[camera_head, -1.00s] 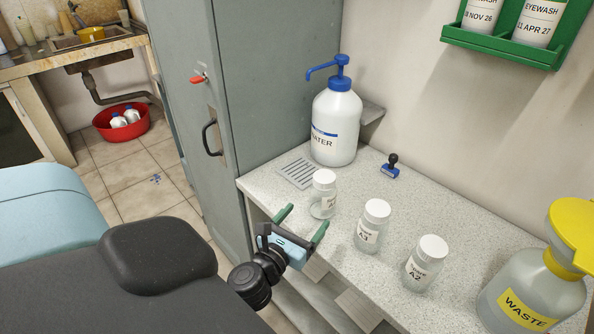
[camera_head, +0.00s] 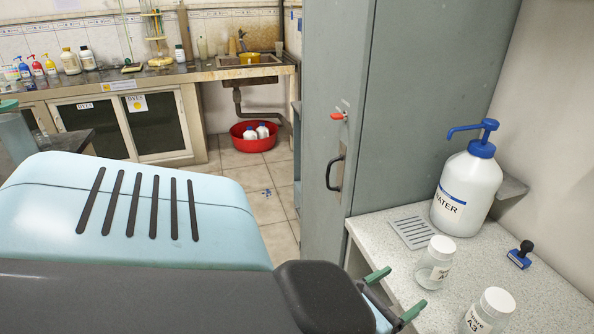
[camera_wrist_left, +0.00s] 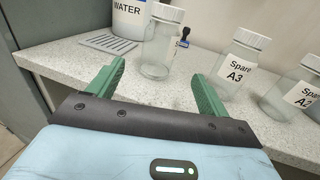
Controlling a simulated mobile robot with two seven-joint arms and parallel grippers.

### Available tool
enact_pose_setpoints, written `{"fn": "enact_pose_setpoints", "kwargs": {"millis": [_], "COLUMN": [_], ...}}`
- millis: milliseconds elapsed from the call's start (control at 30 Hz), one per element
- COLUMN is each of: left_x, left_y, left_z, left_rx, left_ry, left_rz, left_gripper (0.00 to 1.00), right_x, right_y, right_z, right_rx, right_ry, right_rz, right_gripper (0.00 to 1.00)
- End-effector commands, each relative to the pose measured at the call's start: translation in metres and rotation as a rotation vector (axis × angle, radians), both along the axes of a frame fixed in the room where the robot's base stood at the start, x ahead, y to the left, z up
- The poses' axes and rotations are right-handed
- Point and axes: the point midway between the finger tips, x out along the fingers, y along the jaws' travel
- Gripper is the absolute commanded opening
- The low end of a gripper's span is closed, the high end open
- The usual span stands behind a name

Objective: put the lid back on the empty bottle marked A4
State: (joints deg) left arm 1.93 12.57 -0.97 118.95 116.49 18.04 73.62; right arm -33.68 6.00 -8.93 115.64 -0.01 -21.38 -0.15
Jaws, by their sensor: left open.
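A clear bottle with a white lid on it (camera_head: 436,262) stands on the speckled bench near the drain grille. Its label shows only part of its writing, so I cannot tell whether it is A4. It also shows in the left wrist view (camera_wrist_left: 160,42), just beyond the fingers. My left gripper (camera_head: 395,295) is open and empty at the bench's front edge, apart from this bottle. Its green fingers also show in the left wrist view (camera_wrist_left: 158,74). I see no uncapped bottle and no loose lid. My right gripper is not in view.
A lidded bottle marked A3 (camera_head: 488,312) stands to the right; another lidded bottle (camera_wrist_left: 296,90) is beyond it. The WATER pump bottle (camera_head: 467,192) and a blue stamp (camera_head: 520,256) stand behind. A grey cabinet (camera_head: 415,110) rises left of the bench. A sink counter (camera_head: 150,78) lies farther off.

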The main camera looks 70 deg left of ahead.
Motion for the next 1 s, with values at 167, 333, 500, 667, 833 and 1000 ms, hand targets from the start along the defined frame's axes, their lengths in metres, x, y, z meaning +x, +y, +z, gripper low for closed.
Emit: {"fn": "enact_pose_setpoints", "kwargs": {"millis": [167, 333, 500, 667, 833, 1000], "left_x": [-0.009, -0.032, -0.062, -0.094, -0.135, -0.183], "left_y": [-0.008, -0.030, -0.057, -0.083, -0.106, -0.124], "left_z": [-0.009, -0.028, -0.057, -0.087, -0.123, -0.159], "left_rx": [0.140, 0.480, 0.884, 1.259, 1.648, 2.022], "left_ry": [0.027, 0.087, 0.152, 0.201, 0.229, 0.223], "left_rz": [-0.027, -0.108, -0.230, -0.373, -0.559, -0.776], "left_gripper": [0.79, 0.79, 0.79, 0.79, 0.79, 0.79], "right_x": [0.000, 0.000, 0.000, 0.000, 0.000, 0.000], "right_y": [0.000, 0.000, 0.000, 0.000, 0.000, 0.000], "right_z": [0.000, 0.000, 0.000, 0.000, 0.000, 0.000], "right_rx": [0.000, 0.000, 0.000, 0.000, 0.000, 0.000], "right_ry": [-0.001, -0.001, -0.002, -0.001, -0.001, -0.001], "right_rz": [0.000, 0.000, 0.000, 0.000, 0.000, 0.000], "right_gripper": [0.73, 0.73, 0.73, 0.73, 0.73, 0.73]}}
